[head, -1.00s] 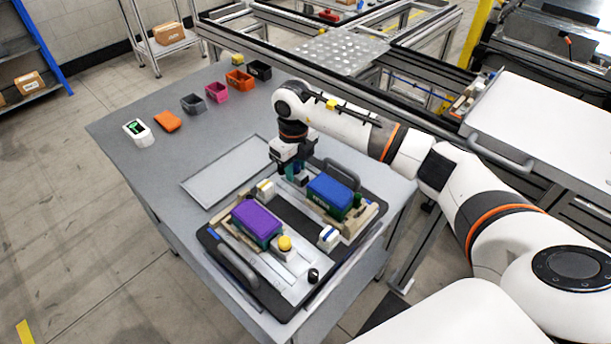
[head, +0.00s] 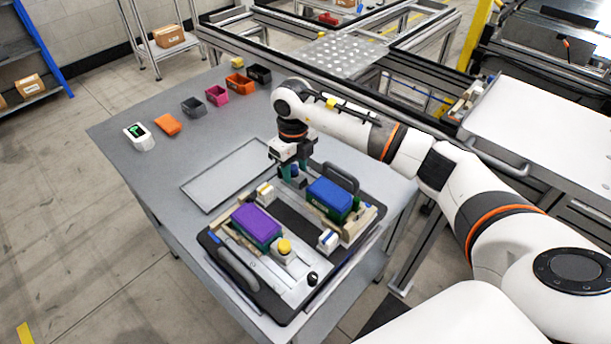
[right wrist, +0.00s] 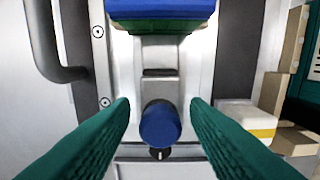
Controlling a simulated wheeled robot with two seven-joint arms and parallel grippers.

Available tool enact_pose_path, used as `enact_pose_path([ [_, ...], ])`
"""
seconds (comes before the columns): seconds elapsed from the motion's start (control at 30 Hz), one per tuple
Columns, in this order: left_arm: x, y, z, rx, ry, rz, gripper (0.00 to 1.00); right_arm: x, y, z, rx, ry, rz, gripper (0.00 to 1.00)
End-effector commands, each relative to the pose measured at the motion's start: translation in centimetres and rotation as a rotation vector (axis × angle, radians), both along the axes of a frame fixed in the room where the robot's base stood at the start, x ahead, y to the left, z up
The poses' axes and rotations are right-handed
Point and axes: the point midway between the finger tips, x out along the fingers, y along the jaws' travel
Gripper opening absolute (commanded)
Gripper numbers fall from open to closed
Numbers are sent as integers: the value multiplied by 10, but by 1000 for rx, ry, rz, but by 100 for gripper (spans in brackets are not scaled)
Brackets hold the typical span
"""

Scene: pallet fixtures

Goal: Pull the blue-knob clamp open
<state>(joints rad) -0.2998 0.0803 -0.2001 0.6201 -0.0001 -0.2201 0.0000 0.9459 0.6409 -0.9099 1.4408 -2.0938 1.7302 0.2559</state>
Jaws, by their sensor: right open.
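The blue-knob clamp (right wrist: 160,125) stands upright in the right wrist view, on a grey metal base beside the blue-topped green block (right wrist: 160,12). My right gripper (right wrist: 160,112) is open, with one green finger on each side of the blue knob and visible gaps between. In the head view my right gripper (head: 293,178) points down at the far end of the pallet fixture, by the blue-topped block (head: 331,193). The knob is partly hidden there by the fingers. My left gripper is not in view.
The pallet (head: 231,265) also bears a purple-topped block (head: 256,222), a yellow knob (head: 285,245) and a black knob (head: 313,278). A dark handle (head: 342,175) rises near my right gripper. Small bins (head: 216,95) stand at the table's back; the left table surface is mostly clear.

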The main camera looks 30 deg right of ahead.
Motion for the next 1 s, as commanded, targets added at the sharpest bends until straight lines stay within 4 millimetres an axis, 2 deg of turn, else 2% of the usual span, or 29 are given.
enact_pose_path([
  [0.03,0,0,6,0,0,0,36,0,0,8,-1,0,0,42],
  [0.7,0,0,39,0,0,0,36,0,0,61,-1,0,1,42],
  [1.0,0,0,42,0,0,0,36,0,0,67,-1,1,0,42],
])
